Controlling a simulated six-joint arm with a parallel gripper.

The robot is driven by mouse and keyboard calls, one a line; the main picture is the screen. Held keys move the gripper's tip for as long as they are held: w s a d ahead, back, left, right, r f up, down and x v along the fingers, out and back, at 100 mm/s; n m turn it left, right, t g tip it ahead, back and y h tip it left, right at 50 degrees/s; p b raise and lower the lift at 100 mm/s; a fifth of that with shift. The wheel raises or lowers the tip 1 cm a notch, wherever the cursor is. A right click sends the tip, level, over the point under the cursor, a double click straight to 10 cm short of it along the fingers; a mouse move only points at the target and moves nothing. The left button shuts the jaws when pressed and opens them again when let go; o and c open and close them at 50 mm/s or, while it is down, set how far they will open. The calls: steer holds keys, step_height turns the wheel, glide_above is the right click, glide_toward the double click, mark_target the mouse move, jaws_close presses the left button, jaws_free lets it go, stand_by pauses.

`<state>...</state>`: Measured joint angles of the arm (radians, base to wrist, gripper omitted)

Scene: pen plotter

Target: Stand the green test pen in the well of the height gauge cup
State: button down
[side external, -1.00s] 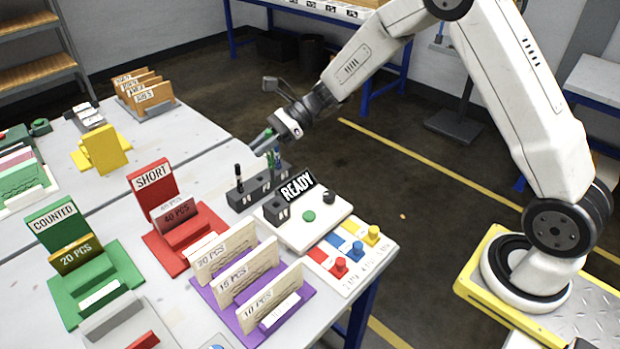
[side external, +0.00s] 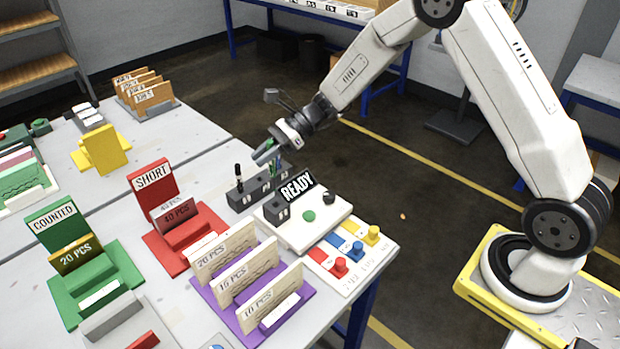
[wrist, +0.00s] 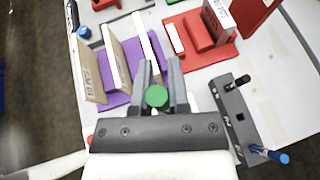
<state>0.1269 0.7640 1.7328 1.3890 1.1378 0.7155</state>
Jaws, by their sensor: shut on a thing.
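The green test pen shows end-on as a round green cap (wrist: 157,96) between the two grey fingers of my gripper (wrist: 157,80) in the wrist view. My gripper is shut on it. In the side view my gripper (side external: 264,154) is above and behind the pen rack, pointing down and left; the pen's lower part is hard to tell from the pens behind the rack's edge. A dark grey block with a hole in its top, likely the height gauge cup (side external: 277,210), stands on the white plate at the table's right. It is not made out in the wrist view.
The dark pen rack (side external: 243,202) holds a black pen (wrist: 238,82) and a blue pen (wrist: 272,154), with an empty hole between. A READY sign (side external: 297,186) and a green button (side external: 309,216) are near the cup. Purple card holder (side external: 205,292) and red stand (side external: 160,245) lie left.

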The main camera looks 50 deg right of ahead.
steer(key=shift+f, duration=1.7)
steer(key=shift+f, duration=2.75)
stand_by(0.9)
steer(key=c, duration=0.5)
jaws_free()
steer(key=shift+c, duration=0.2)
steer(key=shift+d, duration=0.1)
steer(key=v, duration=0.7)
steer(key=shift+d, duration=0.25)
steer(key=shift+s+r, duration=0.15)
